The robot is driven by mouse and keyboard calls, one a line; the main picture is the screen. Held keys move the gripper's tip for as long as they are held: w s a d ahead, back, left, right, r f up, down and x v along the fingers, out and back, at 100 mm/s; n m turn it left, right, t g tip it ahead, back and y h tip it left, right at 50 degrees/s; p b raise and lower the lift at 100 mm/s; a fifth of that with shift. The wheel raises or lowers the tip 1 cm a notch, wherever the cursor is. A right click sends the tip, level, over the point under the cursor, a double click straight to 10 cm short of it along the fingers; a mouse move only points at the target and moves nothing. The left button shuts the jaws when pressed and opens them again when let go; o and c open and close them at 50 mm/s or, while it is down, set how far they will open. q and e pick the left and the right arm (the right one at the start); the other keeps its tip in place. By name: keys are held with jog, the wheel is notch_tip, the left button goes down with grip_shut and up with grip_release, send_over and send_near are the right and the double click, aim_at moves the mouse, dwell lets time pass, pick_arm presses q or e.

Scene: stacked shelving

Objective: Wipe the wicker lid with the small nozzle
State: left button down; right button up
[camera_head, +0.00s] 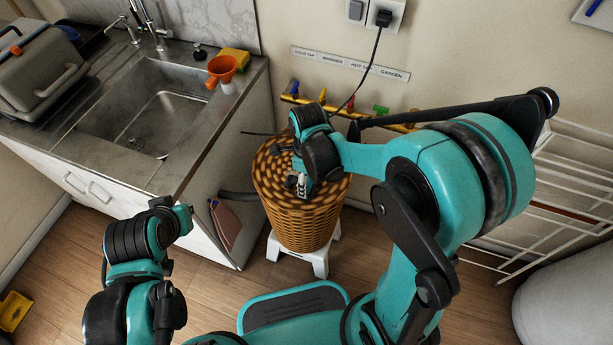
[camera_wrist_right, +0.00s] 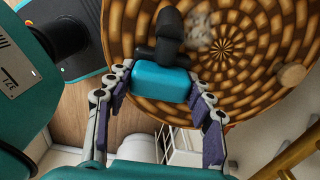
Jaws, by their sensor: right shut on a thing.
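The round wicker lid (camera_head: 272,172), brown with a pale spiral weave, tops a wicker basket (camera_head: 300,228). It fills much of the right wrist view (camera_wrist_right: 245,85), with a round wooden knob (camera_wrist_right: 292,75) and a greyish-white smudge (camera_wrist_right: 200,30). My right gripper (camera_head: 302,186) is over the lid. In the right wrist view its fingers are shut on the small nozzle (camera_wrist_right: 168,50), a black head on a teal block. The nozzle's head overlaps the lid beside the smudge; I cannot tell whether it touches. My left arm is at lower left; its fingers do not show.
The basket stands on a white stool (camera_head: 320,262) beside the sink cabinet (camera_head: 222,185). The counter holds an orange funnel (camera_head: 222,68) and a grey case (camera_head: 35,75). A white rack (camera_head: 560,190) is at right, with a pipe and coloured taps behind the basket.

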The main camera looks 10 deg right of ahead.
jog(key=shift+w+f, duration=0.15)
jog(key=shift+w, duration=1.85)
jog(key=shift+s+r, duration=0.2)
jog(key=shift+s, duration=0.8)
jog(key=shift+s+f, duration=0.15)
jog(key=shift+s, duration=0.85)
jog(key=shift+w, duration=1.95)
jog(key=shift+s+a, duration=0.2)
jog(key=shift+s, duration=0.3)
jog(key=shift+s+a, duration=0.2)
jog(key=shift+s, duration=0.3)
jog(key=shift+s+a, duration=0.2)
jog(key=shift+s, duration=0.3)
jog(key=shift+s+a, duration=0.15)
jog(key=shift+s, duration=0.35)
jog(key=shift+w+b, duration=0.3)
jog(key=shift+w, duration=1.7)
jog(key=shift+s, duration=2)
jog(key=shift+w, duration=2)
jog(key=shift+s, duration=2)
jog(key=shift+w, duration=0.1)
